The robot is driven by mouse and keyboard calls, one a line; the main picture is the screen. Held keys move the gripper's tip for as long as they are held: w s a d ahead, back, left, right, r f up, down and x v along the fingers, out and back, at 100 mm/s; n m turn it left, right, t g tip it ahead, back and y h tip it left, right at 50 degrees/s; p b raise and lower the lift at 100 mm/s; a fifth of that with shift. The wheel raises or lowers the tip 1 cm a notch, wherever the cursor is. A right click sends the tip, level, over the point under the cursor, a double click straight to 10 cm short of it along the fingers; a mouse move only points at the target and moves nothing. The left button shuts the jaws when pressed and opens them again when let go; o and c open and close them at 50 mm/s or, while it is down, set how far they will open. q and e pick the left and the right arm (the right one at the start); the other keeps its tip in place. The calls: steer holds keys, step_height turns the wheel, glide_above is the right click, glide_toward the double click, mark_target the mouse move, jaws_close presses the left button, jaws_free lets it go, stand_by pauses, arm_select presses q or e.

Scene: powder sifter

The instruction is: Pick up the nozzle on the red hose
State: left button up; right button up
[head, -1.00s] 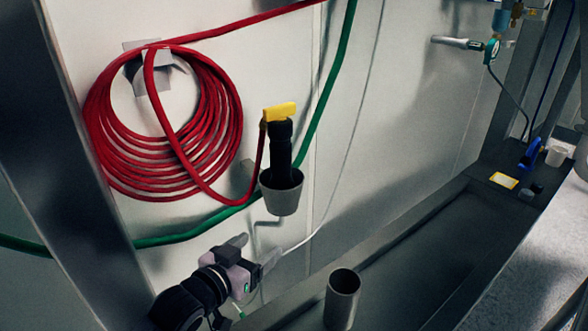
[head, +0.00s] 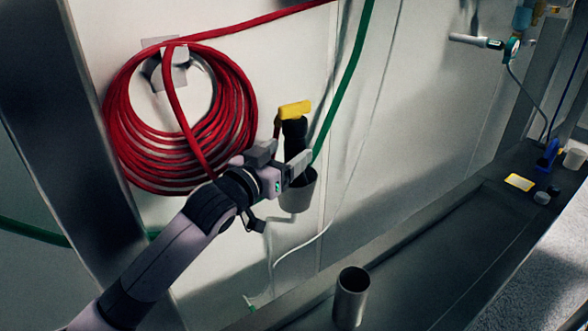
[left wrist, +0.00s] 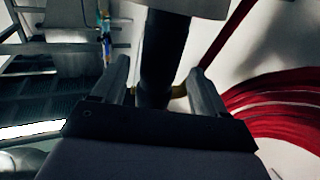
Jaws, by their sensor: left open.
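The black nozzle (head: 294,130), with a yellow handle on top, stands upright in a grey cup-shaped holder (head: 298,195) on the wall. The red hose (head: 130,125) hangs coiled on the wall to its left, and a length of it runs to the nozzle. My left gripper (head: 284,160) is open, just above the holder's rim. In the left wrist view the nozzle (left wrist: 163,50) lies between the two spread fingers, and the holder (left wrist: 190,5) shows at the top edge. I cannot tell whether either finger touches it. My right gripper is not in view.
A green hose (head: 350,75) runs down the wall close to the right of the nozzle. An open metal cylinder (head: 349,295) stands in the trough below. Small items, including a blue one (head: 547,153), sit on the ledge at right.

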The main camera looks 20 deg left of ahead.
arm_select(q)
steer(key=shift+x, duration=1.75)
jaws_close()
steer(key=shift+r, duration=0.15)
